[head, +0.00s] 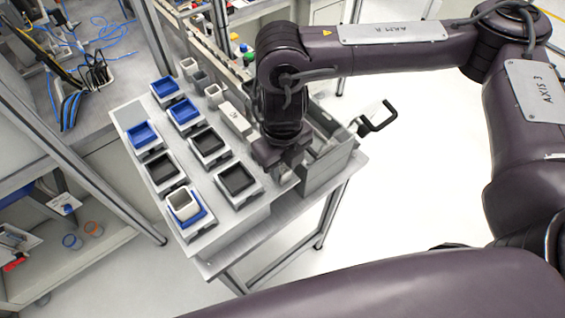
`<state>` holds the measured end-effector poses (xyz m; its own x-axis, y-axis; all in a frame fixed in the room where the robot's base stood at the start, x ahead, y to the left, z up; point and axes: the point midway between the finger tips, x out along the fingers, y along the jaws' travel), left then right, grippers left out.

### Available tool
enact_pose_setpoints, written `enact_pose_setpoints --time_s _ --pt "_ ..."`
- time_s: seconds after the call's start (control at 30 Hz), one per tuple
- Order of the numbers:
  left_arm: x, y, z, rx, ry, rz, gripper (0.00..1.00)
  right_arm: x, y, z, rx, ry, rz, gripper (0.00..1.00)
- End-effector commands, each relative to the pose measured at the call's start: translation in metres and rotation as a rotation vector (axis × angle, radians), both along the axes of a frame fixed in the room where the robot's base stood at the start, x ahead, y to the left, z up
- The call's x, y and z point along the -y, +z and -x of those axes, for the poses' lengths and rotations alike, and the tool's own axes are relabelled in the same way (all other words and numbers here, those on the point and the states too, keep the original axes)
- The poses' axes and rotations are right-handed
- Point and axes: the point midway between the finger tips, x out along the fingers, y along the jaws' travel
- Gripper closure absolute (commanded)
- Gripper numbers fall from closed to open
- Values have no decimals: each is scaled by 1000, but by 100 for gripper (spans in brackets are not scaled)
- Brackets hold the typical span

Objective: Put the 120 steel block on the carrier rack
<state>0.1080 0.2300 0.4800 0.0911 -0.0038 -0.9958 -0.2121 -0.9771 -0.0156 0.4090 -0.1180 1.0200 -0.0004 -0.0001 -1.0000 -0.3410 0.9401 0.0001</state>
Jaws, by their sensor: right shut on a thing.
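My right gripper (283,165) points down at the right side of the workbench, beside a grey metal open-topped rack (326,172), which may be the carrier rack. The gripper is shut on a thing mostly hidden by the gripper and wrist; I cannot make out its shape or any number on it. No block marked 120 can be read in this view. A pale, long block-like piece (234,118) lies on the bench just left of the wrist. My left gripper is not in view.
The workbench (222,215) bears several pale holders with blue trays (184,110) and black trays (207,141). A white cup-like container (184,203) stands in a blue tray at the front. Small square containers (189,67) stand at the back. A black handle (379,119) juts out right.

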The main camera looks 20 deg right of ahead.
Motion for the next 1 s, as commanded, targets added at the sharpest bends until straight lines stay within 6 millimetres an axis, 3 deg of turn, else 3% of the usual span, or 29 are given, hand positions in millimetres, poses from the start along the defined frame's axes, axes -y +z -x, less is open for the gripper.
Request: enact_pose_setpoints --time_s 0.2,0.23,0.4,1.0 --pt "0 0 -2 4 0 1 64 0 0 0 1 0 0 100" --pt "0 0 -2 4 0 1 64 0 0 0 1 0 0 69" --pt "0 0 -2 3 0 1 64 0 0 0 1 0 0 48" --pt "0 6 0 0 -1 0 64 0 6 0 0 0 0 48"
